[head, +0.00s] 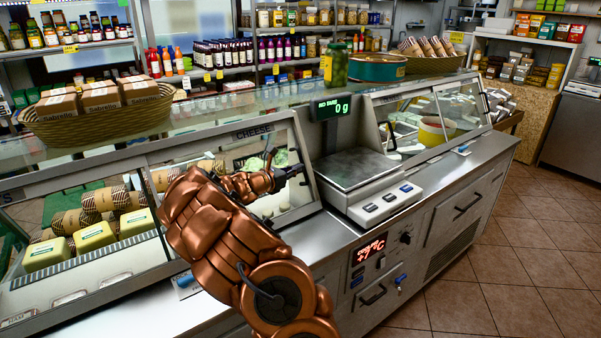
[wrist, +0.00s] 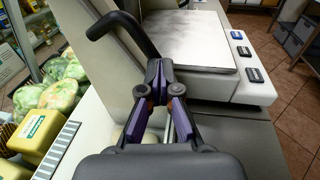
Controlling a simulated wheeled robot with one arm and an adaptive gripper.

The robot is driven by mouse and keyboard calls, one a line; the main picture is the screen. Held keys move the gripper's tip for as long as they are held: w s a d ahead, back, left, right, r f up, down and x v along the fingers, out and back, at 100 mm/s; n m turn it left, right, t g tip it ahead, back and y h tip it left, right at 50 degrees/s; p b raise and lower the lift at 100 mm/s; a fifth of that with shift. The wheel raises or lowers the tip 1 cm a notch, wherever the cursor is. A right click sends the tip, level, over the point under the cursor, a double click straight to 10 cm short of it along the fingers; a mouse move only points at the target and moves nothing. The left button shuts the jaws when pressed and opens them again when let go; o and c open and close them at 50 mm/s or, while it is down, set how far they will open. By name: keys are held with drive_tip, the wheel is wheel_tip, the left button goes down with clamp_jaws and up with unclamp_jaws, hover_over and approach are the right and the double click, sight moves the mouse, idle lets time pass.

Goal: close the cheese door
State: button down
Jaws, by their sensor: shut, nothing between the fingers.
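The cheese section of the counter carries a "CHEESE" sign (head: 253,132) on its upper frame, with glass below. Much of its front is hidden behind my copper-coloured arm in the head view. A black hooked handle (wrist: 127,27) stands by a pale panel in the wrist view, just beyond and left of my fingers. My gripper (wrist: 158,68) is shut and empty, near the right end of the cheese section, beside the scale. It also shows in the head view (head: 298,171). I cannot tell whether the fingers touch the handle, nor how far the door stands open.
A scale (head: 357,170) with a steel plate stands close right of my gripper. Yellow blocks (head: 95,237) lie in the case at left. Wrapped green rounds (wrist: 55,95) sit left of the panel. A basket of boxes (head: 95,115) stands on top. The tiled floor at right is clear.

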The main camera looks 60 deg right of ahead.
drive_tip(key=shift+s+d+r, duration=0.15)
drive_tip(key=shift+s, duration=0.05)
idle(0.3)
drive_tip(key=b+v, duration=0.1)
drive_tip(key=v, duration=1.3)
drive_tip(key=shift+w, duration=0.15)
drive_tip(key=s+a+r+m+y+p, duration=0.1)
drive_tip(key=s+a+r+m+y, duration=0.1)
drive_tip(key=s+a+m+y, duration=0.95)
drive_tip(key=s+a+f+m+y, duration=0.1)
drive_tip(key=s+a, duration=0.3)
drive_tip(key=a, duration=0.7)
drive_tip(key=s+a+f+m+t+y+p, duration=0.1)
drive_tip(key=s+a, duration=0.4)
drive_tip(key=a, duration=0.7)
drive_tip(key=s+a+f+m+t+y, duration=0.1)
drive_tip(key=s+a, duration=0.4)
drive_tip(key=a, duration=0.6)
drive_tip(key=shift+a+f+m+y+p, duration=0.4)
drive_tip(key=shift+f+y, duration=0.35)
drive_tip(key=shift+y, duration=0.2)
